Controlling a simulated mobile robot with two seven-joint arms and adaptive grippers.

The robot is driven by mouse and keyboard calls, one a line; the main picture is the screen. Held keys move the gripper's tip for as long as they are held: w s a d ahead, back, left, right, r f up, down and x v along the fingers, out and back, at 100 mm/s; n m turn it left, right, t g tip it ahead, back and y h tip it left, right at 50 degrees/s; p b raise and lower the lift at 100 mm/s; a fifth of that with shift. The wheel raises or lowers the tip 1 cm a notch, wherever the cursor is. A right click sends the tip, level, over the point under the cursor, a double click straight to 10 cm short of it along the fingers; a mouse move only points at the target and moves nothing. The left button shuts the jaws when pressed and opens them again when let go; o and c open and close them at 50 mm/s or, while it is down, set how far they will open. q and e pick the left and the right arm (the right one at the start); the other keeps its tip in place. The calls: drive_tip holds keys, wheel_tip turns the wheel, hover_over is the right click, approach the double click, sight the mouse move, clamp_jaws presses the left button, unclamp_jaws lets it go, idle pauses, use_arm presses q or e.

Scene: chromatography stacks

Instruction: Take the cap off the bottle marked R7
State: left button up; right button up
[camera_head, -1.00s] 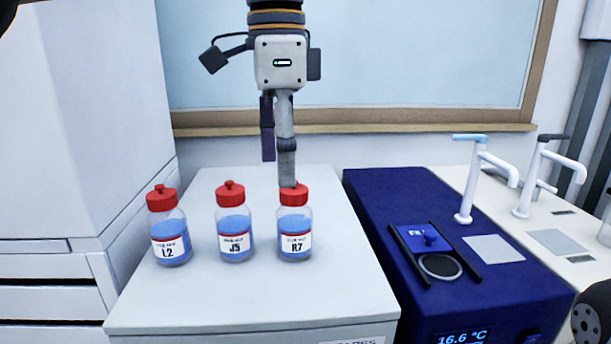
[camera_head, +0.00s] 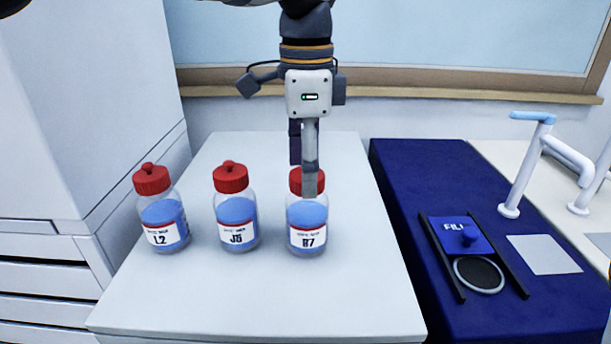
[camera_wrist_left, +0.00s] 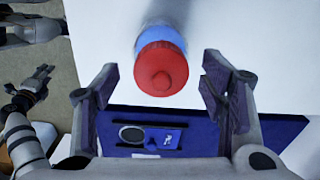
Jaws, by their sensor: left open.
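The bottle marked R7 (camera_head: 307,232) stands upright at the right of a row of three on the white cabinet top. It is clear with blue liquid and has a red cap (camera_head: 296,183). My left gripper (camera_head: 303,180) points down at this cap, with one finger in front of it and hiding part of it. In the left wrist view the red cap (camera_wrist_left: 161,70) shows between the spread fingers of my left gripper (camera_wrist_left: 156,88), with a gap on each side. What looks like my right gripper (camera_wrist_left: 32,86) is small at the left of that view; its jaws are unclear.
Similar red-capped bottles marked J5 (camera_head: 236,220) and L2 (camera_head: 163,222) stand to the left. A blue device (camera_head: 415,170) with a sliding lid (camera_head: 462,236) is on the right, beside white taps (camera_head: 525,165). The cabinet top (camera_head: 270,300) in front is clear.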

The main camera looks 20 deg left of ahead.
use_arm(q)
drive_tip(key=shift+f, duration=0.35)
drive_tip(key=shift+w, duration=0.1)
drive_tip(key=c, duration=1)
